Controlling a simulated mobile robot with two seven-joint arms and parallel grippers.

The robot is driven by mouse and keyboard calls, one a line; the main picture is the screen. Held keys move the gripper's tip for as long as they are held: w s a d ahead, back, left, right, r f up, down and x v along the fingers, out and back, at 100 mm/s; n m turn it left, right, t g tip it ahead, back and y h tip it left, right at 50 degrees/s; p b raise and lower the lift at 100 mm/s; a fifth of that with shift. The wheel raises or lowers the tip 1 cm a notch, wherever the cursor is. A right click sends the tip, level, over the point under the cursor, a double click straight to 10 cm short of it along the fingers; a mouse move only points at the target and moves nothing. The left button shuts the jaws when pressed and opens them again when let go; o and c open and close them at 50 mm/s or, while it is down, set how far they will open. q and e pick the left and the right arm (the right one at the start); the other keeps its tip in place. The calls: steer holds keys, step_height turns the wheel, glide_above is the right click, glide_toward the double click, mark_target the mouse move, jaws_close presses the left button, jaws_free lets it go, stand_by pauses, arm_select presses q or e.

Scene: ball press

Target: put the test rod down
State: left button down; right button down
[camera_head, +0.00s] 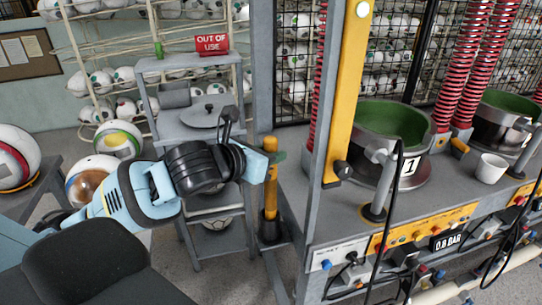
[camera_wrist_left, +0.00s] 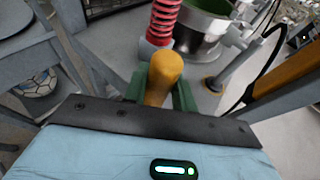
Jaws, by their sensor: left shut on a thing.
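The test rod is a yellow-orange rod (camera_head: 270,194) standing upright at the left end of the press bench. Its lower end meets a dark cup-like holder (camera_head: 270,231) at the bench's side; I cannot tell how deep it sits. My left gripper (camera_head: 273,158) is shut on the rod near its top. In the left wrist view, the rod's rounded top (camera_wrist_left: 166,68) sticks up between the green fingers of my left gripper (camera_wrist_left: 162,88). My right gripper is not in view.
The press bench (camera_head: 300,205) carries pots with green insides (camera_head: 390,122), a yellow post (camera_head: 346,90) close right of the rod, and a white cup (camera_head: 490,168). A grey shelf cart (camera_head: 188,62) with a red "OUT OF USE" sign (camera_head: 212,45) stands behind my left arm. Cables hang in front of the bench.

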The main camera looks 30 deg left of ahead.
arm_select(q)
steer(key=shift+f, duration=0.35)
steer(key=shift+f, duration=0.1)
steer(key=c, duration=1.1)
jaws_free()
steer(key=shift+c, duration=0.2)
